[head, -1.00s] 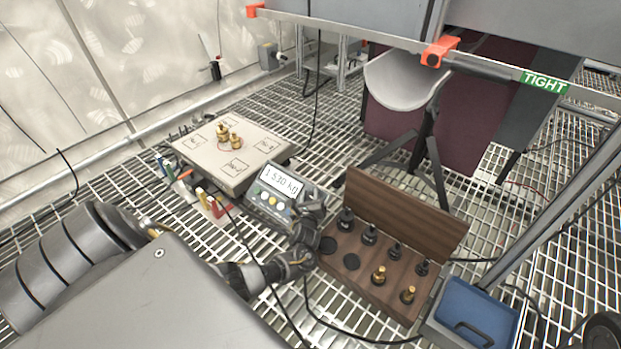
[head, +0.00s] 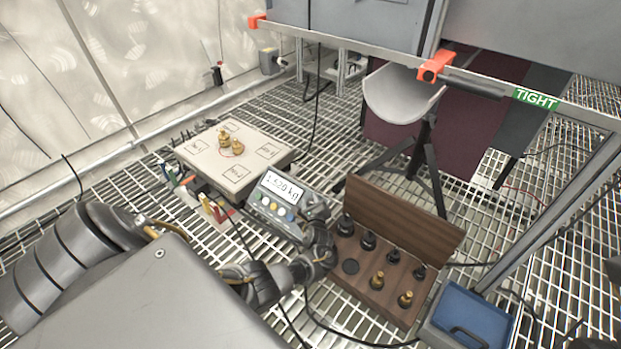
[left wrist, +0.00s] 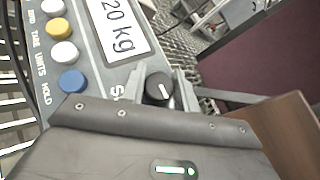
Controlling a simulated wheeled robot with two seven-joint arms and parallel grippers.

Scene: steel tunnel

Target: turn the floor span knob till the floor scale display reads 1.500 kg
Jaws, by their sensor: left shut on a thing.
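The floor scale display (head: 281,188) reads 1.520 kg in the head view; the left wrist view shows only the end of it, "20 kg" (left wrist: 119,27). The floor span knob (left wrist: 159,89) is round and black with a white pointer line, at the display box's end. My left gripper (head: 316,212) comes in from the left, at the right end of the box. Its fingers stand on both sides of the knob in the left wrist view, shut on it. In the head view the gripper hides the knob. My right gripper is not clearly in view.
The scale platform (head: 200,172) carries brass weights (head: 225,141) behind the display. An open wooden weight box (head: 425,222) stands right of my gripper. A blue-topped case (head: 470,316) is at lower right. A black tripod (head: 425,150) stands behind on the grating.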

